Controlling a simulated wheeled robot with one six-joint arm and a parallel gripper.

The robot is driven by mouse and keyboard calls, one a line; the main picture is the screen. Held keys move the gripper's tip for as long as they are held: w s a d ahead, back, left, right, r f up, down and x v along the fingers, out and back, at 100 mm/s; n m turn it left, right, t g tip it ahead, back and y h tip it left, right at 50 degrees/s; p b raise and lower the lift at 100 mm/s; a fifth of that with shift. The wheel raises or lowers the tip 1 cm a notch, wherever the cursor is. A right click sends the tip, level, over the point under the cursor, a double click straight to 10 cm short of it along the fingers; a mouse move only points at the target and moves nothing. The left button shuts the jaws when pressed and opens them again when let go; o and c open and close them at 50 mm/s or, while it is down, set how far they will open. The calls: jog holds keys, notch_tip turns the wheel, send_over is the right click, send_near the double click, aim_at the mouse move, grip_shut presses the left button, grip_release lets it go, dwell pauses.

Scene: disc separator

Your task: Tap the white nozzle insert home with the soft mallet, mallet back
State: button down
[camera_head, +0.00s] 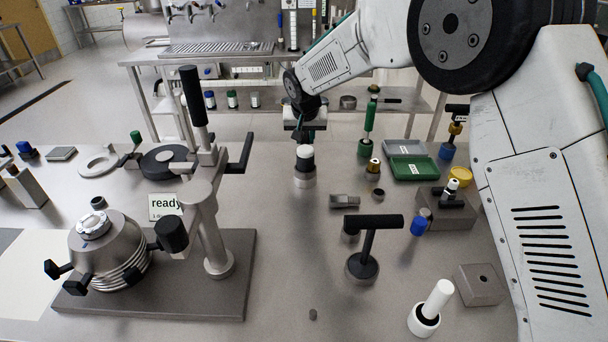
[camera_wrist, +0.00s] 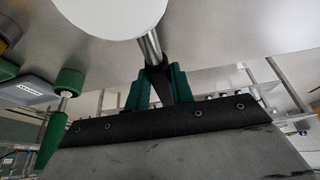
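My gripper (camera_head: 304,134) is at the back middle of the bench. In the wrist view its green fingers (camera_wrist: 159,84) are closed around the dark grip of the soft mallet (camera_wrist: 151,46). The mallet's metal shaft runs to a large white round head face. In the head view the mallet head (camera_head: 305,166) is upright, with pale ends and a dark band. I cannot tell its height above the bench. A small white piece (camera_head: 453,184), apparently the nozzle insert, stands upright in a grey block with black clamps (camera_head: 446,214), right of the mallet. Its seating depth is too small to tell.
A plate (camera_head: 150,300) at left carries a conical bowl (camera_head: 108,250) and a press-like post. A black T-handled tool (camera_head: 368,260) stands mid-bench. A white rod (camera_head: 438,298) stands in a cup at front right. Green tray (camera_head: 414,168) and small parts lie at right.

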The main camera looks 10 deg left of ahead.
jog(key=shift+r, duration=0.15)
jog(key=shift+r, duration=3.7)
